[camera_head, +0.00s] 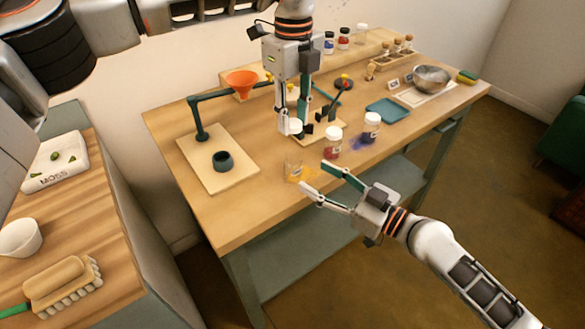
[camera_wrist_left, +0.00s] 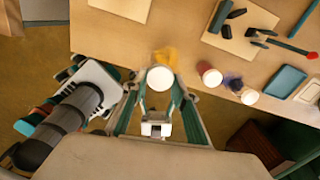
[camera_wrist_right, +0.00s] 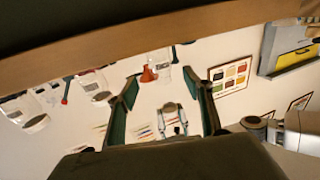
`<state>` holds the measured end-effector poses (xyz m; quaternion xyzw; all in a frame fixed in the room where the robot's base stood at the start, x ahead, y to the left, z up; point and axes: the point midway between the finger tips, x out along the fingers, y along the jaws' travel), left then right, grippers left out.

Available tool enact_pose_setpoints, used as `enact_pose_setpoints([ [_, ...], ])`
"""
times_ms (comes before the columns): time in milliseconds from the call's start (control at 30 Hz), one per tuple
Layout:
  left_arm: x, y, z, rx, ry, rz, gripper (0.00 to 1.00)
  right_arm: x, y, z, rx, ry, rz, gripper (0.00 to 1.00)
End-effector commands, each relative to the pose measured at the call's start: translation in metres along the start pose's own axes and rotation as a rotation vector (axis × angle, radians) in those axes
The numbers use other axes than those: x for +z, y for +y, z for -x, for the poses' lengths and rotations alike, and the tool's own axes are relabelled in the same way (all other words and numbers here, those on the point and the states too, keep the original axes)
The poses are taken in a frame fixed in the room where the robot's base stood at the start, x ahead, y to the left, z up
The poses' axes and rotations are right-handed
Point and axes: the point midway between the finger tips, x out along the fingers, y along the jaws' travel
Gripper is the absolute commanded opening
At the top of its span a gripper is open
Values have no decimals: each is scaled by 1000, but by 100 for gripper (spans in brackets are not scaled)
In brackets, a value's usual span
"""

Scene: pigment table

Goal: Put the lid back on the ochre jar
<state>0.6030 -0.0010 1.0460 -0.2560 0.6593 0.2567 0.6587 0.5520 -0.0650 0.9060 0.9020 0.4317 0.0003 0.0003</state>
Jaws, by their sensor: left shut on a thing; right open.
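The ochre jar (camera_head: 294,170) is a clear, lidless jar with yellow contents near the table's front edge, on a yellow powder patch. My left gripper (camera_head: 293,125) is shut on the white round lid (camera_head: 296,127) and holds it above the jar, apart from it. In the left wrist view the lid (camera_wrist_left: 160,78) sits between the fingertips and hides most of the jar; the yellow patch (camera_wrist_left: 167,56) shows behind it. My right gripper (camera_head: 314,175) is open and empty, its fingertips just in front and right of the jar.
A red jar (camera_head: 332,147) and a blue jar (camera_head: 371,128) stand to the right, lidded in white. Left are a board (camera_head: 196,165) with a dark cup (camera_head: 222,161) and a stand holding an orange funnel (camera_head: 241,82). A teal tray (camera_head: 387,110) lies farther right.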

Motion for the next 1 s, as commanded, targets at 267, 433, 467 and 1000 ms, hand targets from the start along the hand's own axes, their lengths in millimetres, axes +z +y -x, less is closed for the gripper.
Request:
enact_pose_setpoints([
  [267,0,0,0,0,0,0,19,-1,-1,-50,0,2,-2,51],
  [433,0,0,0,0,0,0,19,0,0,-70,1,1,-2,51],
  [467,0,0,0,0,0,0,19,0,0,-73,1,1,-1,51],
  [1000,0,0,0,0,0,0,19,0,0,-81,0,-1,-1,30],
])
